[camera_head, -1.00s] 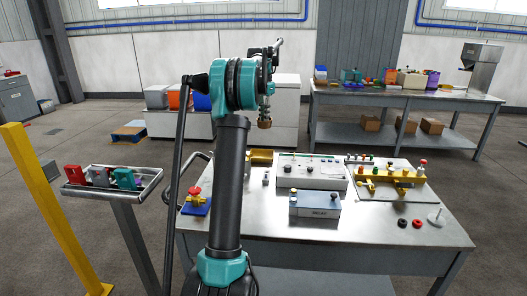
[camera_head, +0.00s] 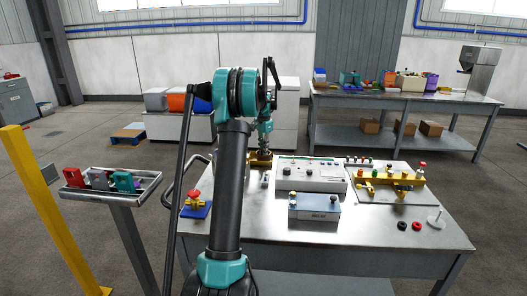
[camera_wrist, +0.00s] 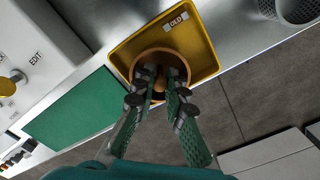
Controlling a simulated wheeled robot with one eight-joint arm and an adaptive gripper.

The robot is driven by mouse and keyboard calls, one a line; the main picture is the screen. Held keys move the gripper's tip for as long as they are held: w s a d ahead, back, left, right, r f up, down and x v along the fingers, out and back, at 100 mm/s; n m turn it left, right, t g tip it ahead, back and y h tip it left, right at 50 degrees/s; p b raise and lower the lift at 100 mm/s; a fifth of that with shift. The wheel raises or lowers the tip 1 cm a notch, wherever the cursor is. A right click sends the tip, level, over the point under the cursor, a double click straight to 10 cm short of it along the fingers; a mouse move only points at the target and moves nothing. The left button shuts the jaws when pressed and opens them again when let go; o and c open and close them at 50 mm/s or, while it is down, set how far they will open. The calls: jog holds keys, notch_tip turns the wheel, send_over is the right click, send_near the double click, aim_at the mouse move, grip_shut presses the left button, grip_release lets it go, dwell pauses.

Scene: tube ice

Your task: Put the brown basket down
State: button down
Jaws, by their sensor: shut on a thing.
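The brown basket (camera_wrist: 161,54) is a small round bowl-like piece in the wrist view. My gripper (camera_wrist: 161,74) is shut on its middle part, with the fingers pointing down into it. The basket is over or in a yellow square tray (camera_wrist: 205,56) with a label reading "OLD". I cannot tell whether the basket touches the tray floor. In the head view, my gripper (camera_head: 264,152) is low at the tray on the back left of the metal table; the basket is small and mostly hidden there.
A white control box (camera_head: 312,174) and a blue-grey relay box (camera_head: 314,206) stand to the right on the table. A green panel (camera_wrist: 76,108) and a grey mesh cup (camera_wrist: 299,9) flank the tray in the wrist view. The table's edge is close by.

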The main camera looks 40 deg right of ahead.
jog(key=shift+f, duration=0.15)
jog(key=c, duration=1.6)
grip_release()
jog(key=shift+o, duration=0.2)
notch_tip(320, 180, up, 12)
jog(key=shift+r, duration=0.2)
